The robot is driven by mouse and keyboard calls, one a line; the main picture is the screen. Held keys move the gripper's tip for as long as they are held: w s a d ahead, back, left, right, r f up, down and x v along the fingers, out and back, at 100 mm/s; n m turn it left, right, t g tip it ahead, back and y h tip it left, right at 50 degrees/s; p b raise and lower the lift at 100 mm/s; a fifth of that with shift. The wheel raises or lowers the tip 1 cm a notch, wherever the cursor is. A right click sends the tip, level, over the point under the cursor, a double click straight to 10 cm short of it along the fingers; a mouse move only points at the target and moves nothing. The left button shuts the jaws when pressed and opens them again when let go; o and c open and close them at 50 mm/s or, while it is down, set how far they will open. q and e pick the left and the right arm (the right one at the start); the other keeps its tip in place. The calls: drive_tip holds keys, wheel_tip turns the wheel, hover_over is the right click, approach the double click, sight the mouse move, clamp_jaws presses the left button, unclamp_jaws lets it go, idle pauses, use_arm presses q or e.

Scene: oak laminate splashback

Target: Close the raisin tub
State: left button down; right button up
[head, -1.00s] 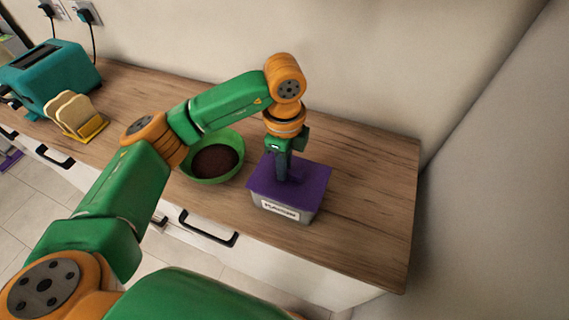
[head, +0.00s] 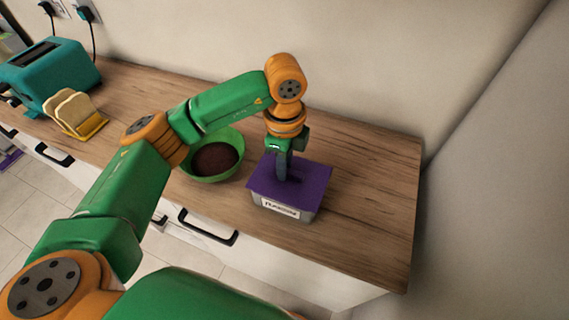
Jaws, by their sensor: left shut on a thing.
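The raisin tub (head: 271,203) is a grey box with a white label on its front, standing on the wooden counter near the front edge. Its purple lid (head: 314,181) lies over the top of the tub and looks level. Whether the lid is pressed fully down I cannot tell. My left gripper (head: 284,178) points straight down at the middle of the lid and is shut on the lid, at what looks like its handle; the fingers partly hide that spot. My right gripper is not in view.
A green bowl (head: 239,147) with dark contents stands just left of the tub. A teal toaster (head: 52,72) and a yellow rack (head: 86,129) with bread slices stand farther left. The counter (head: 372,190) right of the tub is clear up to its end.

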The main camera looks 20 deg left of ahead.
use_arm(q)
drive_tip(key=shift+c, duration=1.3)
unclamp_jaws()
wheel_tip(320, 180, up, 7)
drive_tip(key=p, duration=0.5)
drive_tip(key=shift+r+p, duration=0.1)
drive_tip(key=shift+p, duration=0.3)
clamp_jaws()
drive_tip(key=shift+f, duration=0.25)
